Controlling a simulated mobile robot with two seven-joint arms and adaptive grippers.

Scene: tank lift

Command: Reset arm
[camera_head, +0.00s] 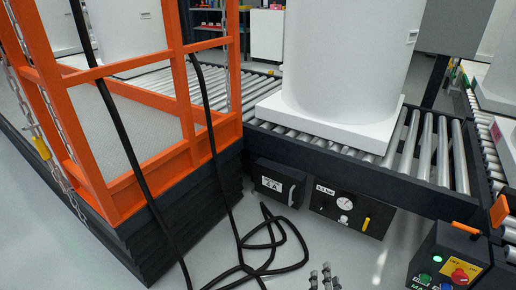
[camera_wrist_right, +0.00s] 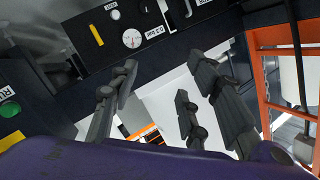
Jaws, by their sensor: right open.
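My right gripper (camera_head: 325,276) shows only as fingertips at the bottom edge of the head view. In the right wrist view the fingers of this gripper (camera_wrist_right: 160,100) are spread apart, with nothing between them. The gauge panel (camera_head: 350,207), with a round dial and a yellow handle, is on the conveyor's side beyond the fingertips; this panel (camera_wrist_right: 128,38) also shows at the top of the wrist view. My left gripper is not in view.
A large white tank (camera_head: 345,60) stands on the roller conveyor (camera_head: 432,150). An orange-railed lift platform (camera_head: 110,190) is at left. Black hoses (camera_head: 270,245) hang down and coil on the floor. A control box with buttons (camera_head: 450,262) is at lower right.

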